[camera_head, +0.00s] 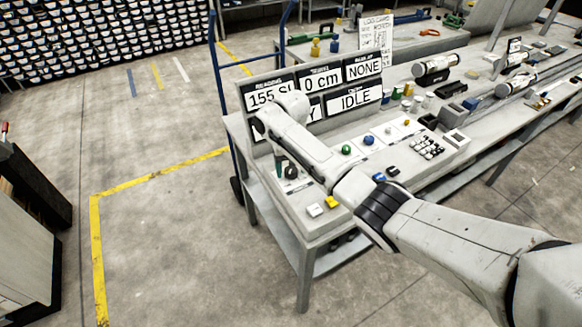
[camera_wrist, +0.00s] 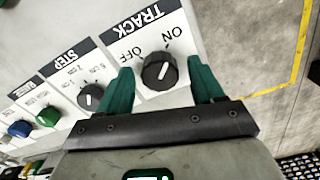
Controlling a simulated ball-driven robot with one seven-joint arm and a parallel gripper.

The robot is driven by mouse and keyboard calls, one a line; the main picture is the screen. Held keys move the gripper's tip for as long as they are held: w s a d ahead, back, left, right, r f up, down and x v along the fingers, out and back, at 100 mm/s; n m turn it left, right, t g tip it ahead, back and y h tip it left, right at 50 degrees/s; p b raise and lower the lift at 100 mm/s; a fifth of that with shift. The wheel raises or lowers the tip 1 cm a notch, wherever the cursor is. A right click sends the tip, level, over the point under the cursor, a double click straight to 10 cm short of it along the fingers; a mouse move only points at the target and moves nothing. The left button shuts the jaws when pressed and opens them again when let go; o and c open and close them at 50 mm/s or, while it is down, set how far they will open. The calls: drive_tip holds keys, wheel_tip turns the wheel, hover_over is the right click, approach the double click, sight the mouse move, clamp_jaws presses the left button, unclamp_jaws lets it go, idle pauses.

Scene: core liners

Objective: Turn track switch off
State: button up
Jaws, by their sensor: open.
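The TRACK switch (camera_wrist: 159,71) is a round black knob on a white label plate in the wrist view, where the lettering is upside down. Its ON mark (camera_wrist: 173,33) and OFF mark (camera_wrist: 130,55) lie beyond the knob, and the pale line on the knob appears to point toward ON. My gripper (camera_wrist: 161,65) is open, with one green finger on each side of the knob. I cannot tell whether either finger touches it. In the head view my gripper (camera_head: 286,167) is at the panel's left end, and my arm hides much of that area.
A STEP knob (camera_wrist: 89,97) sits beside the track plate, with green (camera_wrist: 48,116) and blue (camera_wrist: 20,128) buttons farther along. Display signs (camera_head: 322,80) stand behind the console. The bench (camera_head: 310,235) extends right with tools and cylinders. Open floor (camera_head: 165,215) lies left.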

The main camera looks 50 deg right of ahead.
drive_tip(key=shift+f, duration=0.1)
drive_tip(key=shift+c, duration=0.5)
drive_tip(key=c, duration=1)
drive_tip(key=shift+o, duration=0.2)
drive_tip(key=n+p, duration=0.1)
drive_tip(key=n, duration=0.2)
drive_tip(key=shift+n, duration=0.4)
drive_tip(key=n+p, duration=0.1)
drive_tip(key=n, duration=0.4)
drive_tip(key=shift+p, duration=0.3)
drive_tip(key=n, duration=0.5)
drive_tip(key=shift+p, duration=0.35)
drive_tip(key=shift+n, duration=2.1)
